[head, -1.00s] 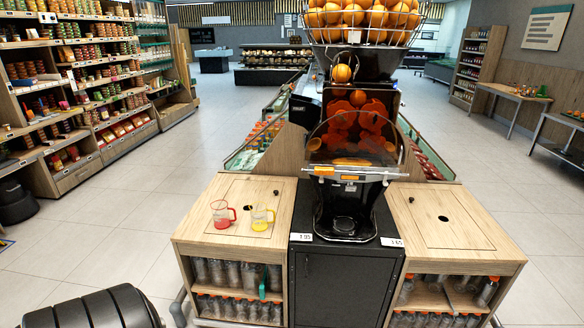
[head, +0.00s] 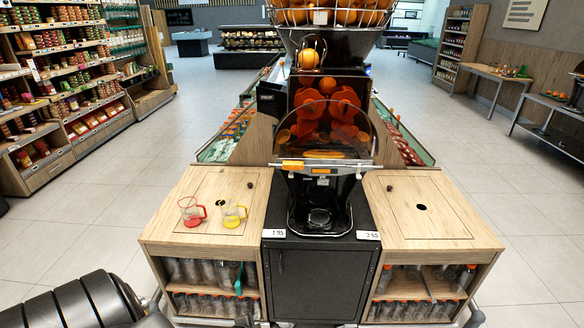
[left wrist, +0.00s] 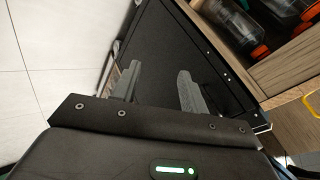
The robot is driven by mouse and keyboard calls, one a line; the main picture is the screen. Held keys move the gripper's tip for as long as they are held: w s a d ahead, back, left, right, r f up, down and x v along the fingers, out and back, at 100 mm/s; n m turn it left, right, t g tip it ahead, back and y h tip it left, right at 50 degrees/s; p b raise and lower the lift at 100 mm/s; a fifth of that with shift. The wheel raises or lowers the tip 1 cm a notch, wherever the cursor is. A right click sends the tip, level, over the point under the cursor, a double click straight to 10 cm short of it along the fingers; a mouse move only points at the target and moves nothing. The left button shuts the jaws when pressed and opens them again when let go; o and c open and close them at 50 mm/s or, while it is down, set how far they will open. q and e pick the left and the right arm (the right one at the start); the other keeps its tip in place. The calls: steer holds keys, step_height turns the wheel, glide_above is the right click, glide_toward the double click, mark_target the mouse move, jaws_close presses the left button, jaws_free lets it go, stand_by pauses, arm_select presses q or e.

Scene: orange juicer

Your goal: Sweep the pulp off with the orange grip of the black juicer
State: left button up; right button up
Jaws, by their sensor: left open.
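The black juicer (head: 320,215) stands on a black cabinet between two wooden counters in the head view. Its orange grip (head: 292,165) is at the left of the bar below the clear curved cover. Orange pieces show behind the cover, but I cannot make out pulp. My left arm comes in at the bottom left of the head view, with its gripper outside that picture. In the left wrist view my left gripper (left wrist: 157,84) is open and empty, with the black cabinet front and a wooden shelf of bottles beyond it. My right gripper is not in view.
A red-handled jug (head: 191,211) and a yellow-handled jug (head: 233,214) stand on the left counter (head: 165,225). The right counter (head: 450,222) is mostly bare. Bottles (head: 205,271) fill the shelves below. Clear floor lies on both sides.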

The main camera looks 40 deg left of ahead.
arm_select(q)
steer(key=w+a+r+m+t+y, duration=0.1)
steer(key=w+a+r+m+t, duration=0.15)
steer(key=w+r, duration=0.55)
steer(key=w+a+r+m+t, duration=0.1)
steer(key=w+a+r+t, duration=0.3)
steer(key=r, duration=0.7)
steer(key=m+t+p, duration=0.2)
steer(key=m+t, duration=0.1)
steer(key=m, duration=0.1)
glide_toward(292, 168)
steer(key=shift+y, duration=0.3)
steer(key=p+x, duration=0.2)
steer(key=x, duration=0.6)
steer(key=shift+d, duration=0.15)
steer(key=shift+w+f, duration=0.1)
steer(key=shift+w, duration=0.55)
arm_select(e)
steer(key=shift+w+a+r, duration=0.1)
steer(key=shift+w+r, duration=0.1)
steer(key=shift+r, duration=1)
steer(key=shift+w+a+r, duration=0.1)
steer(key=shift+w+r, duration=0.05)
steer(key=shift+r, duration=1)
arm_select(q)
steer(key=shift+c, duration=0.2)
jaws_close()
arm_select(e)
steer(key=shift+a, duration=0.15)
